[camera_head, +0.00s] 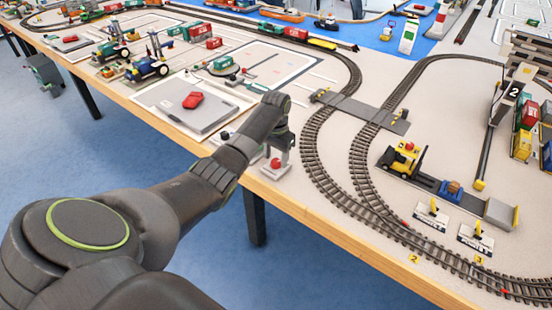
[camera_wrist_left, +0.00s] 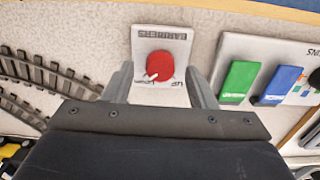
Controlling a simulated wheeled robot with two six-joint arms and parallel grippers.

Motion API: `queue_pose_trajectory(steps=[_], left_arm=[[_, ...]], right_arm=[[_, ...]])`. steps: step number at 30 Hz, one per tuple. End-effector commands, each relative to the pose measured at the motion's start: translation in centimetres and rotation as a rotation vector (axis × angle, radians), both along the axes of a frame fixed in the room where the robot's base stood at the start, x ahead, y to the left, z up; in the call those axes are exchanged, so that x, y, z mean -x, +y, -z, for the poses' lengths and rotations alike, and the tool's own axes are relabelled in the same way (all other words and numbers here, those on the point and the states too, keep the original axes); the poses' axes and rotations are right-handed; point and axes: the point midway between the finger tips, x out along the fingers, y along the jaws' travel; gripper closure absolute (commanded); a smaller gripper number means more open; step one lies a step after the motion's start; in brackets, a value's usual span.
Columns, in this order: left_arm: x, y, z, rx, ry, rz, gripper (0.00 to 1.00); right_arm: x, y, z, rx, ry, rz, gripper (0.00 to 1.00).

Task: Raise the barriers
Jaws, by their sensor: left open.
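The barrier control is a white block (camera_head: 275,172) with a red knob (camera_head: 276,163) at the table's front edge. In the left wrist view, the red knob (camera_wrist_left: 160,64) sits under an upside-down "BARRIERS" label (camera_wrist_left: 161,35). Its white pointer is at the lower left, toward the label left of "UP". My left gripper (camera_head: 279,148) is above the knob, pointing down. In the left wrist view, its open fingers (camera_wrist_left: 161,82) flank the knob, with no visible grip. The grey level crossing (camera_head: 362,111) spans the tracks; its barrier arms are too small to judge. My right gripper is not in view.
A green switch (camera_wrist_left: 239,82) and a blue switch (camera_wrist_left: 280,84) are on a panel right of the knob in the wrist view. A tray with a red object (camera_head: 193,100) lies left of my gripper. Curved track (camera_head: 318,150) runs close on the right.

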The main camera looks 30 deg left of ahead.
Motion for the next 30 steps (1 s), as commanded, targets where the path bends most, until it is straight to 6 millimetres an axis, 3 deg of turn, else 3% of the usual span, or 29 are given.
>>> queue_pose_trajectory(steps=[4, 13, 23, 30], left_arm=[[0.05, 0.01, 0.96, 0.000, 0.001, -0.001, 0.49], [0.03, 0.01, 1.09, 0.000, 0.000, 0.000, 0.50], [0.02, 0.01, 1.06, 0.000, 0.000, 0.000, 0.93], [0.02, 0.01, 0.90, 0.000, 0.000, -0.022, 0.93]], right_arm=[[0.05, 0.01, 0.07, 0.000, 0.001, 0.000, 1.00], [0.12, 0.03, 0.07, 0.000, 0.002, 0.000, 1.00], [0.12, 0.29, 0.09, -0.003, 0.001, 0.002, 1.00], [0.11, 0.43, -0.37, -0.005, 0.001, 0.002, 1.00]])
